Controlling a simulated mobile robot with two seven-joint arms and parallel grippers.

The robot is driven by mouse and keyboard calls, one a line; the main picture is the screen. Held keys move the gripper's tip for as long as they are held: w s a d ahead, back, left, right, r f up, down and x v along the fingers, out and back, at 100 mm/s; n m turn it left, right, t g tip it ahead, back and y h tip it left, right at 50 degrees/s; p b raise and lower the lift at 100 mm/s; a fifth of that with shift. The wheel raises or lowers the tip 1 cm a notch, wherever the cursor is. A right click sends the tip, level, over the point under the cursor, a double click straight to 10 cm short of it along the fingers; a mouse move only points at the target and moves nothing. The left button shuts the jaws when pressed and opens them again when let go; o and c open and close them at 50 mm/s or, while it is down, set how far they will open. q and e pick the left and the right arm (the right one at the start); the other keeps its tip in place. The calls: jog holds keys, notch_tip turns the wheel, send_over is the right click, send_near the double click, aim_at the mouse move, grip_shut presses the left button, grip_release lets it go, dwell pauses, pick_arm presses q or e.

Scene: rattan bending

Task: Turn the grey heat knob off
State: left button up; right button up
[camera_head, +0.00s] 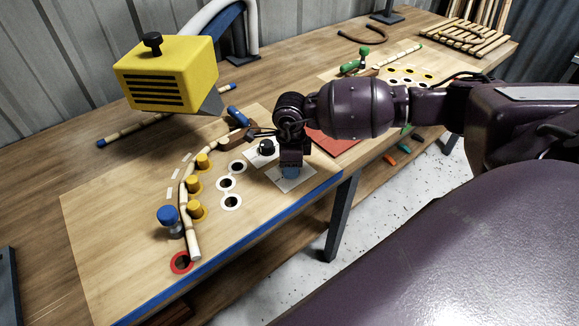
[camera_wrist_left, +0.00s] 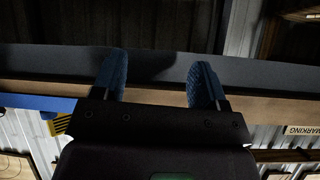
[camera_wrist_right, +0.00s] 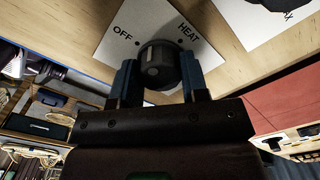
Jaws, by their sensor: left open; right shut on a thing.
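The grey heat knob (camera_wrist_right: 159,64) sits on a white plate (camera_wrist_right: 126,53) printed OFF and HEAT, seen in the right wrist view. My right gripper (camera_wrist_right: 159,76) is shut on the knob, one blue finger on each side of it. Which label the knob points to is hard to tell. In the head view my right gripper (camera_head: 291,172) stands over the white plate (camera_head: 296,184) near the bench's front edge and hides the knob. My left gripper (camera_wrist_left: 157,82) is open and empty in the left wrist view, its two blue fingers apart.
A yellow heater box (camera_head: 165,75) stands at the back left. A bent rattan pole (camera_head: 188,215) lies against yellow pegs (camera_head: 195,185) and a blue-topped clamp (camera_head: 168,216) on the bench board. A red mat (camera_head: 335,140) lies right of my right gripper.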

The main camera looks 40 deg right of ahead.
jog(key=n+b, duration=0.1)
jog(key=n, duration=0.2)
jog(key=shift+n, duration=0.3)
jog(key=shift+n+b, duration=0.4)
jog(key=shift+n, duration=0.2)
jog(key=shift+r, duration=0.1)
jog(key=o, duration=0.9)
jog(key=shift+o, duration=0.2)
notch_tip(320, 180, up, 10)
jog(key=shift+f, duration=0.25)
jog(key=shift+r+p, duration=0.3)
jog(key=shift+r, duration=0.3)
